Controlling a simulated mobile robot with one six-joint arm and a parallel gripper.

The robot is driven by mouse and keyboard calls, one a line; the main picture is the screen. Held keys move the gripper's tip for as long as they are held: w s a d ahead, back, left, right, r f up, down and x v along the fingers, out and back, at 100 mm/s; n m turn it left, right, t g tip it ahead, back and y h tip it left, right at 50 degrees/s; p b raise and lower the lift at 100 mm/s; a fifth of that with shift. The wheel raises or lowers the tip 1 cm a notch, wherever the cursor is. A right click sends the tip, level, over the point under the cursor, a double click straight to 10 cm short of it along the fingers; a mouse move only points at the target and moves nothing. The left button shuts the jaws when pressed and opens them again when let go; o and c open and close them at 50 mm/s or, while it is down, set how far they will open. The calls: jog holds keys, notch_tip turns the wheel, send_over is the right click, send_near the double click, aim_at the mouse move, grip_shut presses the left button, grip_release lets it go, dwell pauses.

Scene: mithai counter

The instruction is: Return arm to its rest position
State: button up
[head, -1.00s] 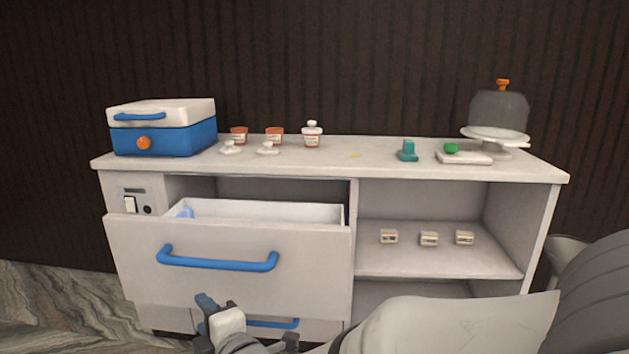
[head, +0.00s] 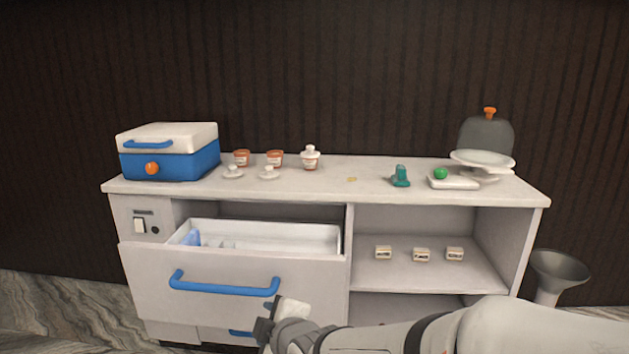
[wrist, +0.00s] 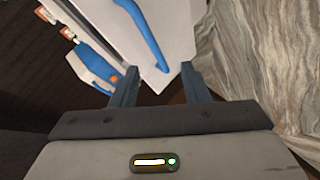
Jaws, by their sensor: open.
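My gripper (wrist: 158,85) is open in the wrist view, its two blue-grey fingers apart with nothing between them. In the head view my gripper (head: 268,322) is low, in front of the counter's drawer front, and my forearm reaches in from the lower right. The fingertips are hard to make out there. The pulled-out drawer (head: 235,270) has a blue handle (head: 224,286), which lies just above and left of my gripper. That handle also shows beyond the fingers in the wrist view (wrist: 146,35).
A blue and white box (head: 170,165), lidded jars (head: 310,158), a teal item (head: 400,177) and a domed stand (head: 483,160) are on the counter (head: 345,180). Small labelled blocks (head: 421,255) sit on the right shelf. A grey funnel-shaped bin (head: 560,268) stands at right. Striped floor lies left.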

jog(key=s+d+r+m+g+h+p, duration=0.3)
jog(key=s+d+r+m+p, duration=0.3)
jog(key=d+r+m+p, duration=0.2)
jog(key=s+d+r+m+g+h+p, duration=0.3)
jog(key=s+d+r+m+p, duration=0.4)
jog(key=d+r+p, duration=0.6)
jog(key=shift+d+m+g, duration=0.9)
jog(key=shift+d+m, duration=0.3)
jog(key=shift+d, duration=0.05)
